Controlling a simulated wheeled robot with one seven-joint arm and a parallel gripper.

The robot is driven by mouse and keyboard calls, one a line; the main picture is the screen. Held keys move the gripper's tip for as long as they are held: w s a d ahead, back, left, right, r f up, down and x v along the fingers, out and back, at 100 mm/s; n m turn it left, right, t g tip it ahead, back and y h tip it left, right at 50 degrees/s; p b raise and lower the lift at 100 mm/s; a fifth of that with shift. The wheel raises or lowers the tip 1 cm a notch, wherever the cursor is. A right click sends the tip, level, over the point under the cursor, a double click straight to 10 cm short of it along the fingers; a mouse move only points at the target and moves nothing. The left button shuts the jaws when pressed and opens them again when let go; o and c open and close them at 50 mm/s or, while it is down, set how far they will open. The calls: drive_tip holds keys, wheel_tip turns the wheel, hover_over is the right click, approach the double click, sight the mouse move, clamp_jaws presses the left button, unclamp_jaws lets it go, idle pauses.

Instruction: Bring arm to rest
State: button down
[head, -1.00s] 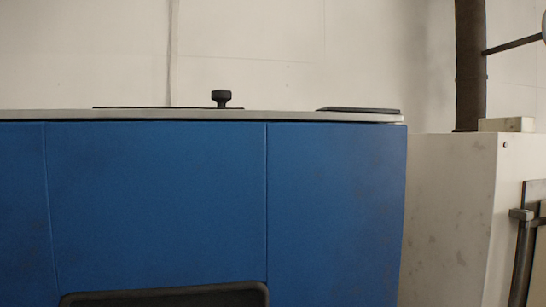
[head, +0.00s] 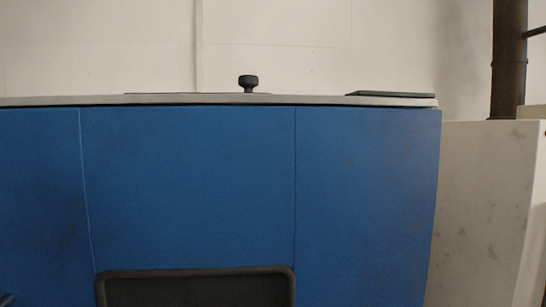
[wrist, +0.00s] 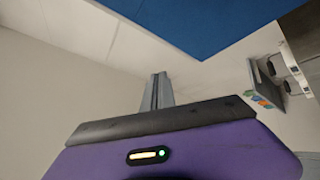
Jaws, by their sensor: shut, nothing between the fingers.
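My gripper (wrist: 157,92) shows in the wrist view as two grey fingers closed together, with nothing between them. It points away past the dark bar and purple housing in the foreground, which look like my own wrist. The fingers are apart from everything else in that view. My gripper is not recognisable in the head view. The blue cabinet (head: 190,190) fills most of the head view, with a black knob (head: 248,83) on its pale top. A blue surface (wrist: 195,22) shows at the top of the wrist view.
A dark-framed opening (head: 195,290) is low on the cabinet front. A flat dark plate (head: 390,94) lies on the top's right end. A pale box (head: 482,200) with a dark pipe (head: 508,60) stands at the right. A bracket with coloured pieces (wrist: 262,90) shows in the wrist view.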

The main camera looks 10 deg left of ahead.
drive_tip(key=w+d+f+m+g+y, duration=0.15)
drive_tip(key=d+f, duration=0.35)
drive_tip(key=f, duration=0.5)
drive_tip(key=w+d+f+g, duration=0.15)
drive_tip(key=d+f, duration=0.25)
drive_tip(key=f, duration=0.5)
drive_tip(key=w+d+f+m, duration=0.15)
drive_tip(key=d+f, duration=0.35)
drive_tip(key=f, duration=0.5)
drive_tip(key=s+d+f+m+h, duration=0.2)
drive_tip(key=d+f+m, duration=0.1)
drive_tip(key=d+f, duration=0.3)
drive_tip(key=s+d+f+m+h, duration=0.2)
drive_tip(key=d+f, duration=0.3)
drive_tip(key=d, duration=0.4)
drive_tip(key=s+d+f+m+g+h, duration=0.1)
drive_tip(key=s+d+f+m+h, duration=0.3)
drive_tip(key=s+d, duration=0.5)
drive_tip(key=s+d+f+m+g+h, duration=0.2)
drive_tip(key=s+d+f+m+h, duration=0.2)
drive_tip(key=s+d+f, duration=0.5)
drive_tip(key=shift+s+d+f+m+h, duration=0.3)
drive_tip(key=shift+s+d+m+h, duration=0.1)
drive_tip(key=shift+d+h, duration=0.7)
